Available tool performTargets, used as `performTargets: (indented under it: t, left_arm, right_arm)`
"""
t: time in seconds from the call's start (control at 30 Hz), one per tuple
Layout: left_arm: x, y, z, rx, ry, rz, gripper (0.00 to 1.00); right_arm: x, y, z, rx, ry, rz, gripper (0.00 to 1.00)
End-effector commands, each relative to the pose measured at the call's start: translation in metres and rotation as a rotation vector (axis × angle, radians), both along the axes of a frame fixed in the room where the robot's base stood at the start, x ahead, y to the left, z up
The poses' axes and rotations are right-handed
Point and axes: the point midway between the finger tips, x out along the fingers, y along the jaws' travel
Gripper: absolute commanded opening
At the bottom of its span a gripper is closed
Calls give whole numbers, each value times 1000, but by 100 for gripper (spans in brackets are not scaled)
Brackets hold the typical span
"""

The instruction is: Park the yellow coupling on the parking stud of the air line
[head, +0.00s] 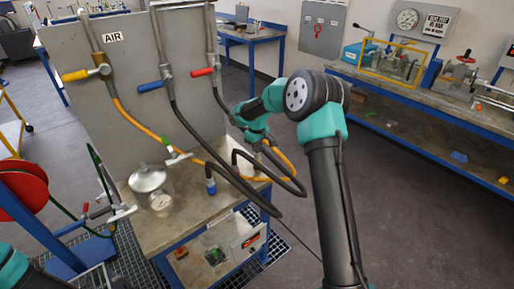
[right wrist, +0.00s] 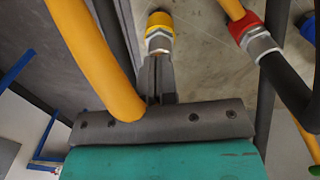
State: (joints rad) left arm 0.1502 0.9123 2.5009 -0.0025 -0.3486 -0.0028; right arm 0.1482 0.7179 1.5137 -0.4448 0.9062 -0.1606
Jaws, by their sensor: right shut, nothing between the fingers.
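The yellow coupling (right wrist: 160,32), a yellow collar with a metal hex nut, shows in the right wrist view just beyond my right fingertips. My right gripper (right wrist: 158,63) is shut and empty, with its fingers pointing at the hex nut. I cannot tell whether they touch, or whether the coupling sits on a stud. In the head view my right wrist (head: 252,122) is among the hoses right of the panel, and its fingertips are hidden. My left gripper is out of view.
A yellow hose (right wrist: 95,50) passes close to my right gripper. A red-collared coupling (right wrist: 250,32) and dark hoses lie to its right. A blue coupling (head: 210,186) and a lidded vessel (head: 148,180) with a gauge are at the bench (head: 185,232).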

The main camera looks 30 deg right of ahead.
Motion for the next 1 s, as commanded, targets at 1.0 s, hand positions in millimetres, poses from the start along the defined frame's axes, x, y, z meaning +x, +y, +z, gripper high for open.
performTargets:
  t: [1.0]
  left_arm:
    - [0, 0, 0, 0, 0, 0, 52]
  right_arm:
    - [0, 0, 36, 0, -1, -1, 0]
